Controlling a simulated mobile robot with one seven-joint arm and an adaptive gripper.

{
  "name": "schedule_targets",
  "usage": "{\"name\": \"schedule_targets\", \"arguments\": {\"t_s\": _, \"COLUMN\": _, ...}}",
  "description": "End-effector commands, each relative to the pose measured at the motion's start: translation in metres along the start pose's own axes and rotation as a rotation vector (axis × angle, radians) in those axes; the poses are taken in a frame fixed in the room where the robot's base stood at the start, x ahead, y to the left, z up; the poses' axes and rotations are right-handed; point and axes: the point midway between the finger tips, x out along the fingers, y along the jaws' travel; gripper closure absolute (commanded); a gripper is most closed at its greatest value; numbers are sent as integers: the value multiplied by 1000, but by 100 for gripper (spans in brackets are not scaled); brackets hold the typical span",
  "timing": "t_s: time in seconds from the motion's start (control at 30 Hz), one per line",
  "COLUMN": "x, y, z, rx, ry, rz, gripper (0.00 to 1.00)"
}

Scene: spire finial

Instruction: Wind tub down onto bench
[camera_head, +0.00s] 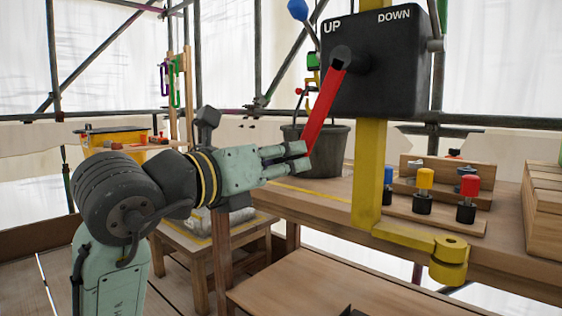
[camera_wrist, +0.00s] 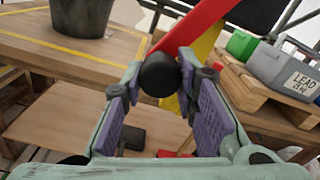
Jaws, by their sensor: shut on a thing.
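The dark grey tub (camera_head: 322,150) is upright behind the crank, low over the bench (camera_head: 335,200); I cannot tell whether its base touches. Its lower part also shows in the wrist view (camera_wrist: 82,16), by a yellow taped outline. The black winch box (camera_head: 375,65) is marked UP on the left and DOWN on the right. Its red crank (camera_head: 324,105) slants down and left from the hub. My gripper (camera_head: 300,157) is at the crank's lower end. In the wrist view, its fingers are shut on the crank's black grip (camera_wrist: 160,74).
A yellow post (camera_head: 369,170) carries the winch box. Blue, yellow and red-topped pegs (camera_head: 425,180) stand on the bench to its right. A grey box marked LEAD (camera_wrist: 285,68) sits on a wooden pallet. A yellow bin (camera_head: 115,140) is at the left.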

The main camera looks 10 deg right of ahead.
Motion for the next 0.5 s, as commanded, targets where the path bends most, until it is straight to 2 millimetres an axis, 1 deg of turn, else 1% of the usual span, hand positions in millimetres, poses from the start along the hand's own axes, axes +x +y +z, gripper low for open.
{"name": "schedule_targets", "arguments": {"t_s": 0.27, "x": 0, "y": -1, "z": 2, "rx": 0, "ry": -7, "rz": -1, "gripper": 100}}
{"name": "schedule_targets", "arguments": {"t_s": 0.3, "x": 0, "y": -1, "z": 2, "rx": 0, "ry": -7, "rz": -1, "gripper": 72}}
{"name": "schedule_targets", "arguments": {"t_s": 0.5, "x": 0, "y": -1, "z": 2, "rx": 0, "ry": -4, "rz": -1, "gripper": 58}}
